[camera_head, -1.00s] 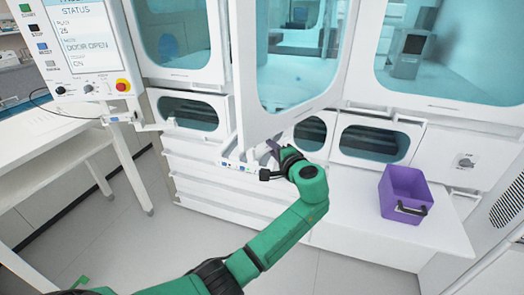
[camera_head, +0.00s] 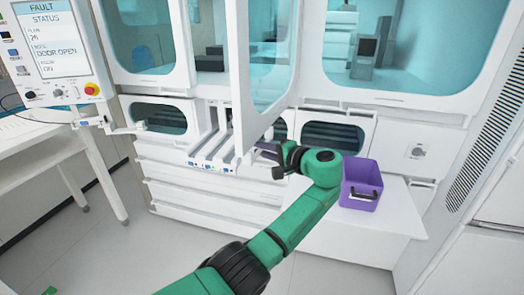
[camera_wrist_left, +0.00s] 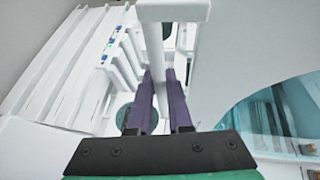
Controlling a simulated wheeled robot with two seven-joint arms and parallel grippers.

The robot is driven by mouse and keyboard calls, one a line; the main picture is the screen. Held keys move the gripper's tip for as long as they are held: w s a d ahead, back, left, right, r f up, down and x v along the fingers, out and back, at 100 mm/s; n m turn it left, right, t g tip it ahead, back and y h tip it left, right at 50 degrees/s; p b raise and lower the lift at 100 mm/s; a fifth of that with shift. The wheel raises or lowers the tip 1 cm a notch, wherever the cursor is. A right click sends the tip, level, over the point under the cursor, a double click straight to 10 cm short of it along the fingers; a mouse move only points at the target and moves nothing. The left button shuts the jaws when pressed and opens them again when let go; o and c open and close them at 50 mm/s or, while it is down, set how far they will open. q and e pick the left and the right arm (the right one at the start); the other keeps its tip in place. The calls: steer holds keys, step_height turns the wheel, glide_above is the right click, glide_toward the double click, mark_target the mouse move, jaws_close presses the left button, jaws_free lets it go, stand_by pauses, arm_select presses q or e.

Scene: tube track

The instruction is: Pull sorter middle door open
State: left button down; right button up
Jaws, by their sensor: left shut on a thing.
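The sorter middle door (camera_head: 241,92) is a white-framed panel with a teal window. It stands swung out from the sorter front in the head view. In the left wrist view the door (camera_wrist_left: 215,75) fills the right side. My left gripper (camera_head: 266,152) is at the door's lower part, on its right side. In the left wrist view its purple fingers (camera_wrist_left: 160,85) are shut on a white bar-shaped door handle (camera_wrist_left: 156,50). The handle is hidden in the head view. My right gripper is not in view.
A purple bin (camera_head: 360,186) stands on a white ledge (camera_head: 398,212) at right. A status screen (camera_head: 45,45) reading DOOR OPEN is at upper left.

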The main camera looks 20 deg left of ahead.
arm_select(q)
steer(key=shift+r, duration=0.1)
steer(key=c, duration=1.1)
jaws_free()
steer(key=shift+w, duration=0.1)
steer(key=b+v, duration=0.3)
steer(key=v, duration=1.1)
steer(key=shift+d, duration=0.25)
